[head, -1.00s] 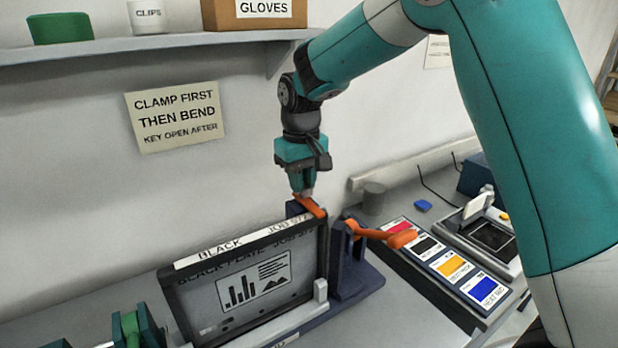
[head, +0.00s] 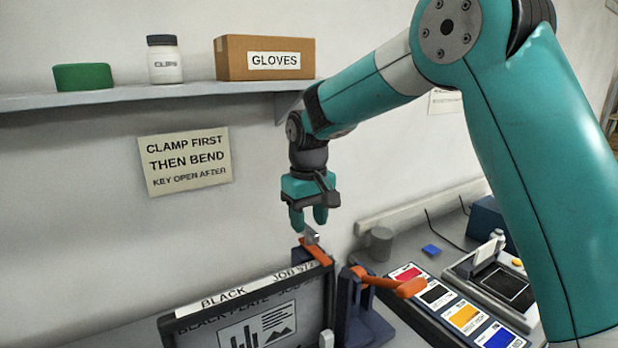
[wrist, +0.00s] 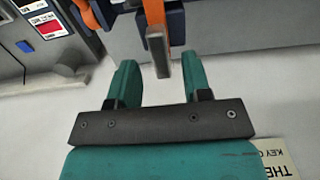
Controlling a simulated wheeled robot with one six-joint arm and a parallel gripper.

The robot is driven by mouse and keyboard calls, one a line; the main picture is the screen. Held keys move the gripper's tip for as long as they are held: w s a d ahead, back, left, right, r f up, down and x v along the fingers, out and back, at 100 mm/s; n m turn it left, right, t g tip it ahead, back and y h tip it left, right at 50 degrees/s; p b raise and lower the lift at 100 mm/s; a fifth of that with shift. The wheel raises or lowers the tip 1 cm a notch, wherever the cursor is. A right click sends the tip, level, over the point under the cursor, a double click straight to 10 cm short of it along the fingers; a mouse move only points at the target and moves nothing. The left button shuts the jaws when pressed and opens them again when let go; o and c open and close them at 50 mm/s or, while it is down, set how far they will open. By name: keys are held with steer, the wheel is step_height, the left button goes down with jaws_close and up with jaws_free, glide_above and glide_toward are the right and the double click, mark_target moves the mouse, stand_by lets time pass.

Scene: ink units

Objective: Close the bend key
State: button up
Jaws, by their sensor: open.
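An orange lever with a silver end (head: 316,251) lies across the top corner of the black plate frame (head: 327,300). Its silver end points up toward my gripper (head: 309,222), which is open just above it, apart from it in the head view. In the wrist view the orange lever (wrist: 157,45) shows between the two spread fingers of my gripper (wrist: 162,66). A second orange lever (head: 392,284) sticks out to the right from a dark blue bracket (head: 352,312). I cannot tell which of the two is the bend key.
A strip of colour cards (head: 464,317) and a dark-topped device (head: 500,287) lie to the right. A grey cylinder (head: 381,244) stands behind. A shelf (head: 200,94) with a gloves box (head: 264,57) is above. A sign (head: 186,161) hangs on the wall.

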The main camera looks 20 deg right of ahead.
mark_target(309, 228)
step_height(309, 228, up, 16)
steer(key=b, duration=0.2)
steer(key=shift+f, duration=0.25)
